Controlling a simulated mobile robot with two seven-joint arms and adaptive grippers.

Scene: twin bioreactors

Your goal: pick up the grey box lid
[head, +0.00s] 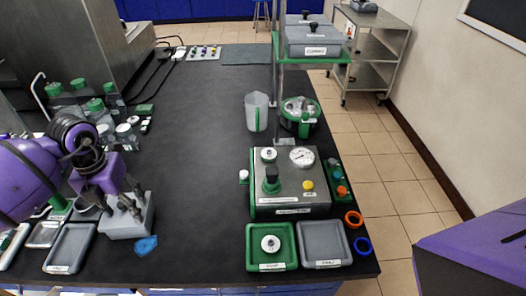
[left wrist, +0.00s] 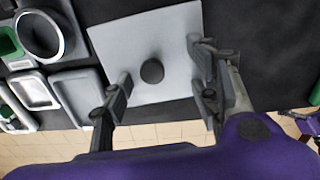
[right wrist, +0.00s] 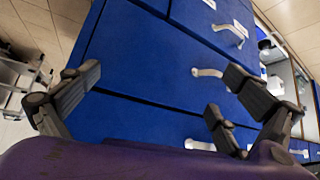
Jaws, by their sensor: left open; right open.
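The grey box (head: 118,226) stands near the front left of the bench. In the left wrist view its lid (left wrist: 125,45) is a flat light-grey square with a round dark knob (left wrist: 152,71) near the middle. My left gripper (head: 124,202) points down over this box; the fingers hide part of its top in the head view. In the left wrist view the open fingers (left wrist: 160,72) stand apart on either side of the knob, not touching it. My right gripper (right wrist: 160,88) is open and empty, in front of blue drawers, off the bench.
A grey tray (head: 68,248) lies left of the box and a small blue item (head: 146,245) in front of it. Green-capped bottles (head: 96,112) stand behind. A steel-topped unit (head: 290,186) and green tray (head: 270,228) are to the right. The middle bench is clear.

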